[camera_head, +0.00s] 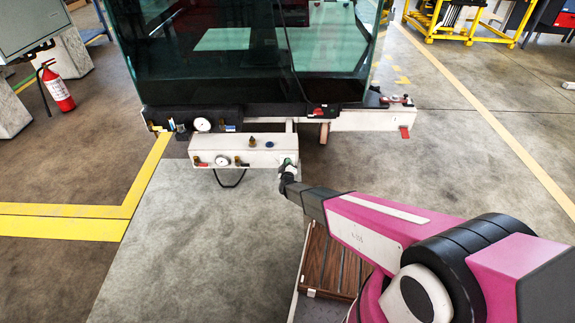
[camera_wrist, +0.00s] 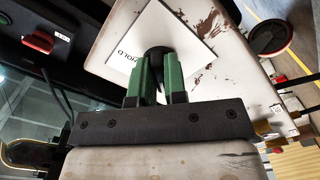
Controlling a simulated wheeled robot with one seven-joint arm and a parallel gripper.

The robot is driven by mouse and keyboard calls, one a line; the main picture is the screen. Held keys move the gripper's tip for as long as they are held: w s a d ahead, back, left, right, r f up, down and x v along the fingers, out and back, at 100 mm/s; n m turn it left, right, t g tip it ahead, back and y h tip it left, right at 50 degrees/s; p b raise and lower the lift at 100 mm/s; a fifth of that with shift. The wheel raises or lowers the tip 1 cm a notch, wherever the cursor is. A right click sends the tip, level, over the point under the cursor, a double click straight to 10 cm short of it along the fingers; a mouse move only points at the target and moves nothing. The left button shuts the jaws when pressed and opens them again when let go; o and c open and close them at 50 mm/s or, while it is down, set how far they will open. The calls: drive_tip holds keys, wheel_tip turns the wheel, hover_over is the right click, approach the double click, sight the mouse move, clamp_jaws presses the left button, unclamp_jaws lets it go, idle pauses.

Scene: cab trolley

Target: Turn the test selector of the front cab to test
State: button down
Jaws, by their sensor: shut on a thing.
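The test selector is a dark round knob (camera_wrist: 157,53) on a white square plate (camera_wrist: 190,42) in the wrist view. Lettering that looks like HOLD stands upside down on the plate's left side; a small mark on the right is too small to read. My gripper (camera_wrist: 159,82) has its two green fingers shut on the knob, hiding much of it and its pointing direction. In the head view my gripper (camera_head: 288,165) is at the right end of the white box (camera_head: 230,149) below the front cab (camera_head: 240,50); the knob is hidden there.
A red switch (camera_wrist: 38,42) and a black round part with a red rim (camera_wrist: 271,38) flank the plate in the wrist view. In the head view, a gauge (camera_head: 202,124) and several fittings line the cab's front. A fire extinguisher (camera_head: 56,88) stands far left.

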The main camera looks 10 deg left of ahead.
drive_tip(key=shift+n, duration=0.8)
drive_tip(key=c, duration=1.2)
unclamp_jaws()
drive_tip(key=shift+o, duration=0.2)
drive_tip(key=shift+s, duration=0.1)
